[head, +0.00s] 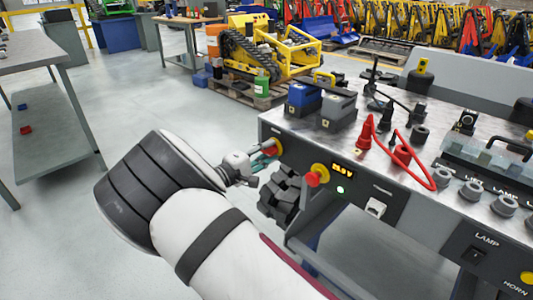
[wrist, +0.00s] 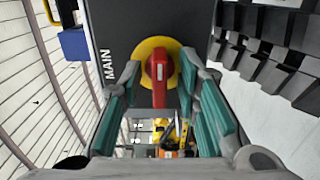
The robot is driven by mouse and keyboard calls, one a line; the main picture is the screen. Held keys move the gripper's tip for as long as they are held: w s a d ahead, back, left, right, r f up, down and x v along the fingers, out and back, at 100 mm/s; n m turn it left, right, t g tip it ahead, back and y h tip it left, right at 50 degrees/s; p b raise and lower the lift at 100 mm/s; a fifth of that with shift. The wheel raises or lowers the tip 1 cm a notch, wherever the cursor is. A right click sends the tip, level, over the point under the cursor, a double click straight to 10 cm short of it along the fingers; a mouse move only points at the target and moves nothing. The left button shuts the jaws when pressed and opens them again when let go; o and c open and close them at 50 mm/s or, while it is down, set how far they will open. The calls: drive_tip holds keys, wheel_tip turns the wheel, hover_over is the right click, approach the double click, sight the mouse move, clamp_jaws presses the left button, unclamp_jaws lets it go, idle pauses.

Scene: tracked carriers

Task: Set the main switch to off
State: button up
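The main switch (wrist: 159,68) is a red handle with a white mark on a round yellow plate, beside the label MAIN in the wrist view. The handle runs up and down in that picture. In the head view the switch (head: 273,147) is on the bench's front panel at its left end, partly hidden by my gripper (head: 262,163). In the wrist view my gripper (wrist: 160,85) is open, with its teal fingers on either side of the handle. Gaps show between fingers and handle.
Black ribbed blocks (head: 281,193) hang below the panel. Batteries (head: 304,99) stand on the bench top.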

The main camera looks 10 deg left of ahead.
clamp_jaws()
